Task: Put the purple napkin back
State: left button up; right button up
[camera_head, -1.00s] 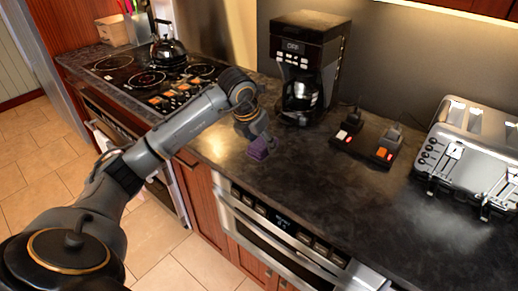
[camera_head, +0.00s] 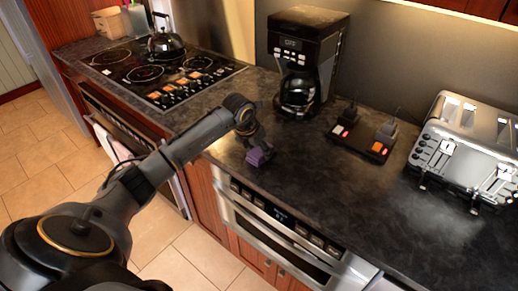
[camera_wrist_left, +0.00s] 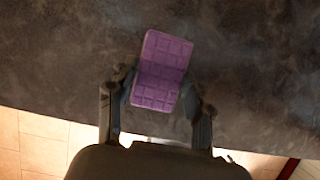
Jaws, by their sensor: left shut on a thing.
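The purple napkin (camera_head: 259,156) is a small folded piece with a grid pattern. My left gripper (camera_head: 258,147) is shut on it above or at the dark countertop, near the counter's front edge; I cannot tell whether the napkin touches the counter. In the left wrist view the napkin (camera_wrist_left: 161,72) sits between the two fingers of the left gripper (camera_wrist_left: 158,105) and sticks out beyond them over the counter. My right gripper is not in view.
A coffee maker (camera_head: 306,55) stands behind the gripper. A black switch box (camera_head: 360,138) and a silver toaster (camera_head: 466,150) are to the right. A stovetop (camera_head: 160,72) with a kettle (camera_head: 165,44) is at left. The microwave drawer (camera_head: 285,235) is below the counter. The front counter (camera_head: 370,215) is clear.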

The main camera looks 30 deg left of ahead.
pick_arm(q)
jog(key=o, duration=1.1)
jog(key=shift+f, duration=0.1)
jog(key=shift+r, duration=0.3)
jog(key=b+v, duration=0.2)
jog(key=v, duration=0.9)
jog(key=shift+s+r, duration=0.15)
jog(key=shift+r, duration=0.25)
